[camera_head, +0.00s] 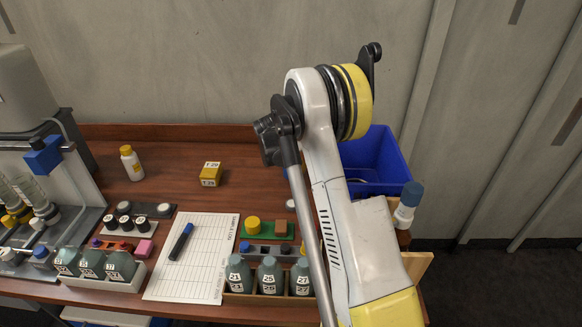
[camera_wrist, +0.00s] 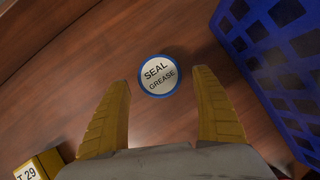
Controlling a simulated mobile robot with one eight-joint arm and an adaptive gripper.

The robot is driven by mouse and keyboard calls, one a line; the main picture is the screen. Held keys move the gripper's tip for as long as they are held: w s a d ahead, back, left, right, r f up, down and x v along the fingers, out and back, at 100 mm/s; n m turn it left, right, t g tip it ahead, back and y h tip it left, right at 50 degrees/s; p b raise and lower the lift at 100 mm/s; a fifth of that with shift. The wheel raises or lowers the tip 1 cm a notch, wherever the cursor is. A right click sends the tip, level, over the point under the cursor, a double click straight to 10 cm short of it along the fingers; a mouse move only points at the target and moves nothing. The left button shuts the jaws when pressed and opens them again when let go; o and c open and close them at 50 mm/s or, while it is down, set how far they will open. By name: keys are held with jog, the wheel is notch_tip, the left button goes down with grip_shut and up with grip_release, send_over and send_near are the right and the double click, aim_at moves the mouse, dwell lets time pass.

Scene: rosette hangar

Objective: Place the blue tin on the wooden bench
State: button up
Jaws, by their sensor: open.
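The round tin (camera_wrist: 160,75), with a white lid marked SEAL GREASE and a blue rim, sits on the brown wooden bench top (camera_wrist: 75,75) in the wrist view. My gripper (camera_wrist: 160,79) is open, with its yellow fingers to the left and right of the tin in the picture. I see space between each finger and the tin. How far the fingertips are above the bench is hard to tell. In the head view the bench (camera_head: 110,180) runs along the wall; my arm hides my gripper, and I cannot clearly make out the tin there.
A blue crate (camera_head: 385,153) stands right of my arm, close to the tin in the wrist view (camera_wrist: 262,65). A yellow box (camera_head: 210,174) lies to the left. A clipboard sheet (camera_head: 205,265), several grey bottles (camera_head: 270,275) and a white bottle (camera_head: 132,163) occupy the bench.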

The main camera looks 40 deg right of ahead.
jog(key=s+a+r+m+t+y+p, duration=0.1)
jog(key=s+a+r+m, duration=0.5)
jog(key=s+a+r, duration=0.4)
jog(key=s+a+r+m+t+y+p, duration=0.1)
jog(key=s+a+r+m, duration=0.45)
jog(key=a+r, duration=0.5)
jog(key=s+a+m+t+y, duration=0.1)
jog(key=s+a+m, duration=0.3)
jog(key=s, duration=0.5)
jog(key=s+a+m+t+y, duration=0.1)
jog(key=s+a+m, duration=0.3)
jog(key=s+m, duration=0.4)
jog(key=shift+s+a+r+y, duration=0.25)
jog(key=shift+s+a+y, duration=0.15)
jog(key=shift+y, duration=0.2)
